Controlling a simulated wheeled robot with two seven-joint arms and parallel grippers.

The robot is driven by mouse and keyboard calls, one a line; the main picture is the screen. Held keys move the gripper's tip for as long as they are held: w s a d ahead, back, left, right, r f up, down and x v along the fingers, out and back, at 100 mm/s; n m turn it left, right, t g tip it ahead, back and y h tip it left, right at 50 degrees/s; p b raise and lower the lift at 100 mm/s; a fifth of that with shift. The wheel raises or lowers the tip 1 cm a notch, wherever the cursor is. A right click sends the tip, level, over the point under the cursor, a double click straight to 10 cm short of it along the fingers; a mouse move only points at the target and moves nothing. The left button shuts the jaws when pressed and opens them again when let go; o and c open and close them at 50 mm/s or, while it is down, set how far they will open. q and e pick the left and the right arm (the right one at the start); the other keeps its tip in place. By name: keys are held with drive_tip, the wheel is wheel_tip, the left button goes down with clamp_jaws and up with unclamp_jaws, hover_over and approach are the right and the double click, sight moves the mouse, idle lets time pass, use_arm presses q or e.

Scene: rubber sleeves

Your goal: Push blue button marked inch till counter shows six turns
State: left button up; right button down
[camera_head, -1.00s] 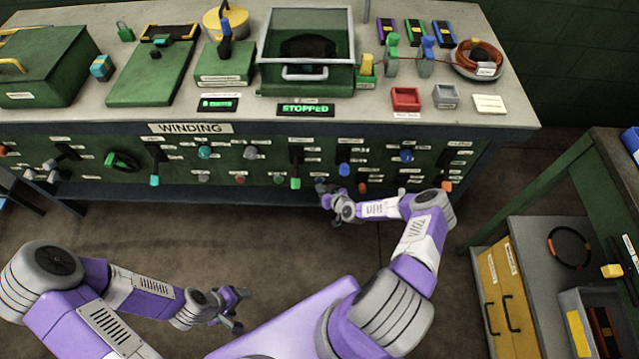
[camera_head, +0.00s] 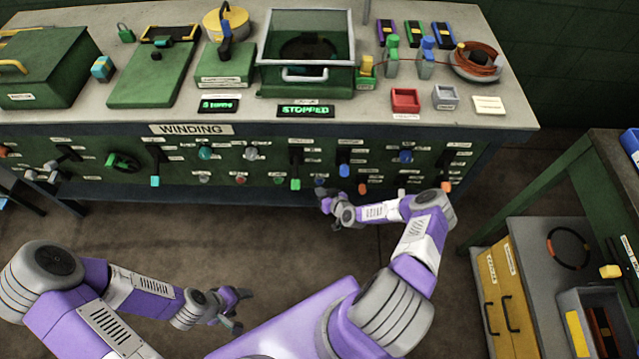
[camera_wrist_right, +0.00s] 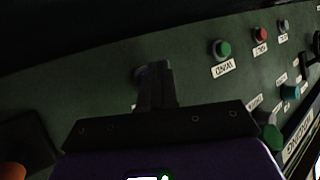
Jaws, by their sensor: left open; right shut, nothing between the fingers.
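The blue button (camera_head: 320,182) sits low on the green front panel, just beyond my right gripper. In the right wrist view the blue button (camera_wrist_right: 141,72) is mostly hidden behind the fingers. My right gripper (camera_head: 323,204) is shut and empty, a little in front of the panel; its closed fingers (camera_wrist_right: 155,80) point at the button in the right wrist view. The green counter display (camera_head: 219,106) shows a digit and "turns"; the digit looks like a 5 but is too small to be sure. My left gripper (camera_head: 241,309) is open and empty, low in front of my body.
A display reading STOPPED (camera_head: 306,111) is beside the counter. A green button (camera_wrist_right: 221,48) and a red button (camera_wrist_right: 260,34) lie along the same panel. Several levers and knobs stick out, including a green-tipped lever (camera_head: 295,184). The floor before the panel is clear.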

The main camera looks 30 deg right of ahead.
use_arm(q)
wheel_tip(320, 180, up, 2)
drive_tip(key=shift+r+p, duration=0.1)
drive_tip(key=shift+p, duration=1)
use_arm(e)
drive_tip(key=s+a, duration=0.1)
drive_tip(key=s, duration=0.2)
drive_tip(key=s+a, duration=0.1)
drive_tip(key=shift+s+a, duration=0.15)
drive_tip(key=shift+a, duration=0.15)
drive_tip(key=shift+a, duration=0.1)
drive_tip(key=s+a+r+g+y, duration=0.2)
drive_tip(key=a+r+g, duration=0.1)
drive_tip(key=a, duration=0.5)
drive_tip(key=s+a+r+g+y, duration=0.2)
drive_tip(key=s+a+r+g, duration=0.1)
drive_tip(key=a, duration=0.4)
drive_tip(key=s+a+r+g, duration=0.2)
drive_tip(key=s+r+g, duration=0.1)
drive_tip(key=s, duration=0.4)
drive_tip(key=s+a+r+m+g+h, duration=0.1)
drive_tip(key=s+a+r+g, duration=0.1)
drive_tip(key=s+r, duration=0.3)
drive_tip(key=s+g, duration=0.1)
drive_tip(key=s, duration=0.2)
drive_tip(key=shift+a+r, duration=0.15)
drive_tip(key=shift+a, duration=0.1)
